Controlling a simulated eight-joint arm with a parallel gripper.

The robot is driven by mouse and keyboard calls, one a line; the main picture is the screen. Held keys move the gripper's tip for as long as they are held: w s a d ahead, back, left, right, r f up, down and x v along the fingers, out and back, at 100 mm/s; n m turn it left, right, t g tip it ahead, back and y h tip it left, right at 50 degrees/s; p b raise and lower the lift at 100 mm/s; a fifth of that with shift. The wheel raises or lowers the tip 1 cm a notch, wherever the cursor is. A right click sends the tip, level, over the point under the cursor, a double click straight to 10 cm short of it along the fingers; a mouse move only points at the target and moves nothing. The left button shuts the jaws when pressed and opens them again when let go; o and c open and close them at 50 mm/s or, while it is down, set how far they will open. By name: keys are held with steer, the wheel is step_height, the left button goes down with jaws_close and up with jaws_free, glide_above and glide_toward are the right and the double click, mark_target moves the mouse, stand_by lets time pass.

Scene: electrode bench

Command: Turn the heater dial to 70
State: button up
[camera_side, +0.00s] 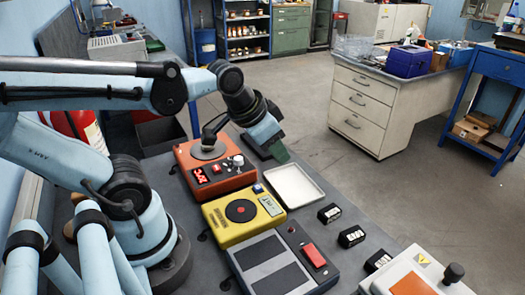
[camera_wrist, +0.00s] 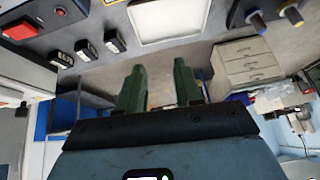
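The heater is likely the orange-red unit (camera_side: 215,172) with a round grey plate on top, on the bench beside my arm. A pale dial (camera_side: 238,160) sits at its right front, beside a red-lit display (camera_side: 200,175); the dial's setting is too small to read. My gripper (camera_side: 278,152) is just right of the heater, pointing down and apart from the dial. In the wrist view my gripper (camera_wrist: 158,80) has two green fingers spread apart with nothing between them.
A yellow unit (camera_side: 240,213) and a grey unit with a red switch (camera_side: 283,262) stand nearer. Small black blocks (camera_side: 351,237) line the bench edge. A white-orange box (camera_side: 412,284) is at the lower right.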

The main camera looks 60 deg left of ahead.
steer(key=shift+o, duration=1.4)
steer(key=a+g, duration=0.1)
steer(key=a, duration=0.1)
steer(key=a+r+m, duration=0.1)
steer(key=a+g, duration=0.1)
steer(key=a, duration=0.1)
steer(key=shift+a+r+g+y, duration=0.25)
steer(key=shift+a+g+y, duration=0.05)
steer(key=shift+a, duration=0.05)
steer(key=r+m+g+h, duration=0.1)
steer(key=r+m+g, duration=0.1)
steer(key=m+g, duration=0.15)
glide_above(238, 158)
steer(key=shift+n, duration=0.25)
steer(key=shift+f, duration=6.25)
jaws_close()
